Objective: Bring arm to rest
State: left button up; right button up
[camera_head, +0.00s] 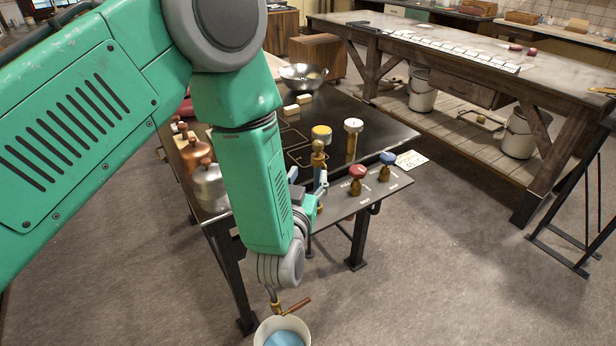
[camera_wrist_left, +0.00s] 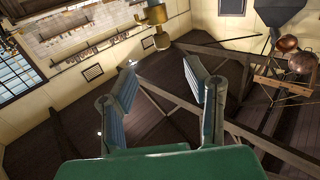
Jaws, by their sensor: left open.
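My left arm, green with grey joints, comes in from the left and bends down across the middle of the head view. My left gripper (camera_head: 318,186) is beside the dark table's near edge, partly hidden by the forearm. In the left wrist view its two fingers (camera_wrist_left: 160,88) stand apart with nothing between them, and the ceiling lies beyond. A pale bucket (camera_head: 262,331) with blue contents is at the bottom edge, below the wrist. A reddish-brown handle (camera_head: 297,305) shows above its rim. My right gripper is not in view.
The dark table (camera_head: 385,133) carries a red knob (camera_head: 357,171), a blue knob (camera_head: 388,158), brass posts, copper vessels and a metal bowl (camera_head: 303,75). A wooden workbench (camera_head: 455,70) stands behind at right. Open floor (camera_head: 440,260) lies at lower right, beside a dark metal frame (camera_head: 570,205).

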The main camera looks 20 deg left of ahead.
pick_arm(q)
jog(key=s+a+f+g+h+b, duration=0.1)
jog(key=s+f+g+b, duration=0.2)
jog(key=f, duration=0.5)
jog(key=s+a+f+m+g+b, duration=0.1)
jog(key=s+a+f+g+b, duration=0.1)
jog(key=s+f, duration=0.4)
jog(key=s+a+f+g+h+b, duration=0.1)
jog(key=s+f+g+b, duration=0.15)
jog(key=f, duration=0.65)
jog(key=s+a+f+g+b, duration=0.2)
jog(key=s+f+g, duration=0.3)
jog(key=s, duration=0.7)
jog(key=s+a+f+g+b, duration=0.3)
jog(key=s+a+f+g, duration=0.1)
jog(key=s+f, duration=0.5)
jog(key=s+g, duration=0.1)
jog(key=s, duration=0.1)
jog(key=shift+s+m+b, duration=0.3)
jog(key=shift+s+m, duration=0.1)
jog(key=shift+w, duration=0.15)
